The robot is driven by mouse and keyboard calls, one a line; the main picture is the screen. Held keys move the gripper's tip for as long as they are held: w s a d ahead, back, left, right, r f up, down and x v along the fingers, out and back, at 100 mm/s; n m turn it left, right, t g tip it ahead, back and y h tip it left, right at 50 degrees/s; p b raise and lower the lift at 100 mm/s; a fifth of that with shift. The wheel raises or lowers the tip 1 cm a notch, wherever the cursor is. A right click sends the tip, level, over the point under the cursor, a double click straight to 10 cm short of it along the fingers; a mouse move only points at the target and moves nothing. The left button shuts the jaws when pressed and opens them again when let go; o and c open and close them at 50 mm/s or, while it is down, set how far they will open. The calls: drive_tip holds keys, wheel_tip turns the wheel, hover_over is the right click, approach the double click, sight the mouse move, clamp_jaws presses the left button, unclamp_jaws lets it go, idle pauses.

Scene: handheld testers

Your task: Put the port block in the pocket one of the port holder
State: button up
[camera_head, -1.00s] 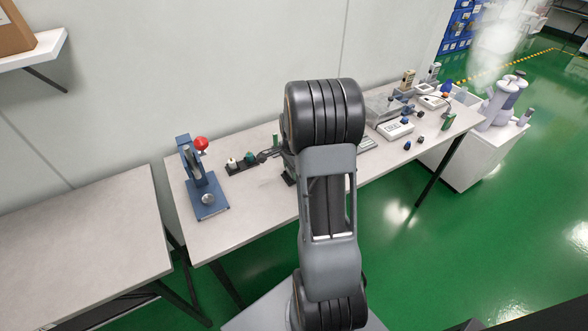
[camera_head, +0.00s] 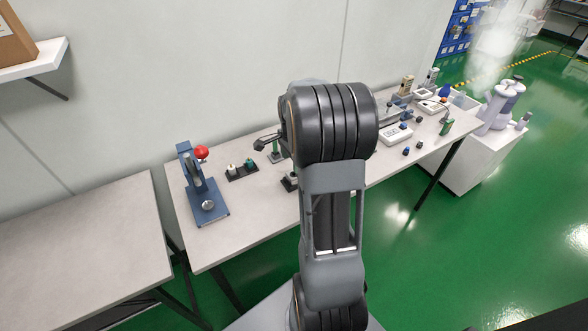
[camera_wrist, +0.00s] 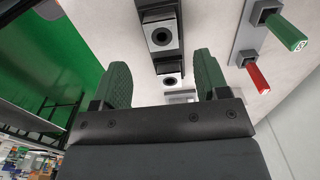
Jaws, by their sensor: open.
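A pale grey block with a dark round hole (camera_wrist: 161,36), seemingly the port block, sits in a dark holder (camera_wrist: 157,14) beyond the fingertips. A second similar block (camera_wrist: 170,80) shows between the fingers. In the head view a dark holder with a grey top (camera_head: 290,181) is partly hidden by my arm. The pictures do not show which pocket is number one.
A green peg (camera_wrist: 287,30) and a red peg (camera_wrist: 258,79) stand in grey bases. A black tray (camera_head: 241,173) carries a white and a green piece. A blue press with a red knob (camera_head: 203,190) is left; white testers (camera_head: 396,132) are right. Bare table lies in front.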

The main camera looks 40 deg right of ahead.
drive_tip(key=s+a+r+n+t, duration=0.1)
drive_tip(key=s+a+r+n, duration=0.1)
drive_tip(key=a+r+n, duration=0.3)
drive_tip(key=s+a+r+n+t, duration=0.1)
drive_tip(key=s+a+r+n, duration=0.15)
drive_tip(key=a+n, duration=0.4)
drive_tip(key=s+a+n+t, duration=0.1)
drive_tip(key=s+a+n, duration=0.6)
drive_tip(key=a+n, duration=0.1)
drive_tip(key=shift+s+a, duration=0.25)
drive_tip(key=shift+a, duration=0.3)
